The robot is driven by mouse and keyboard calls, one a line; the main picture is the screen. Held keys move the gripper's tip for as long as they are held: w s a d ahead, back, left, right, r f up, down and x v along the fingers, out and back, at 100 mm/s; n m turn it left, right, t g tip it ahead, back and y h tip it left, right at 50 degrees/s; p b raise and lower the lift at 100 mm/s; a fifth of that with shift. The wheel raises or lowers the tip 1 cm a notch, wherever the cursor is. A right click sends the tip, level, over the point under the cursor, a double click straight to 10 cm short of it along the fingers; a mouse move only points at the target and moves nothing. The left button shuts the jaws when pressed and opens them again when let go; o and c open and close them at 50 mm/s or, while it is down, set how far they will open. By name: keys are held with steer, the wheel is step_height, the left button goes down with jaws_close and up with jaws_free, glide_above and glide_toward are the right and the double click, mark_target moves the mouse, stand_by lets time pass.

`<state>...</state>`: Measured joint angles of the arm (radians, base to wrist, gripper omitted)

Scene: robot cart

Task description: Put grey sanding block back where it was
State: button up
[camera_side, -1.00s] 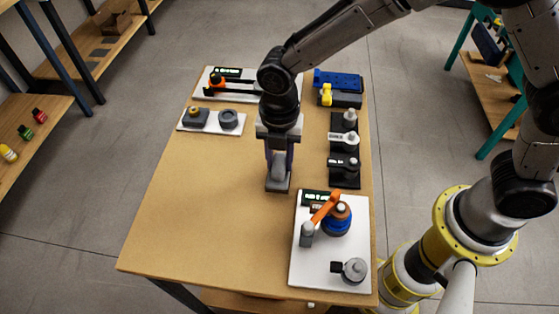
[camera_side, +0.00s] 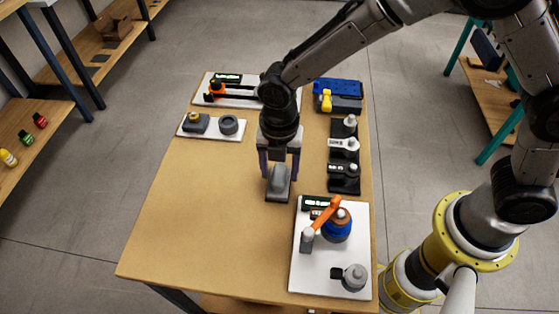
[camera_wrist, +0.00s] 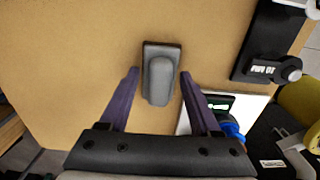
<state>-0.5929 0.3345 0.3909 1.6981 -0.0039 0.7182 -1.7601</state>
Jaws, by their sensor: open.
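The grey sanding block (camera_side: 279,183) lies on the bare wooden table top, near the middle of the table in the side view. In the wrist view the sanding block (camera_wrist: 159,80) shows a rounded grey grip on a darker flat base. My gripper (camera_side: 279,172) is just above and around it, pointing down. In the wrist view the gripper's two purple fingers (camera_wrist: 158,82) are spread, one on each side of the block. Gaps show between the block and both fingers, so it is not held.
A white board (camera_side: 328,278) with an orange-handled device stands at the front right. A black rack (camera_side: 344,170) with several tools is right of the block. A blue-topped block (camera_side: 338,86) and two more white boards are at the back. The left front of the table is clear.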

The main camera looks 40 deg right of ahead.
mark_target(280, 171)
step_height(280, 171, up, 12)
steer(key=s+d+r+m+t, duration=0.1)
steer(key=s+d+r+m, duration=0.2)
steer(key=d+r+m, duration=0.5)
steer(key=s+d+m+t, duration=0.4)
steer(key=s+d+m, duration=1.1)
steer(key=m, duration=0.4)
steer(key=shift+d+t, duration=0.15)
steer(key=shift+t, duration=0.15)
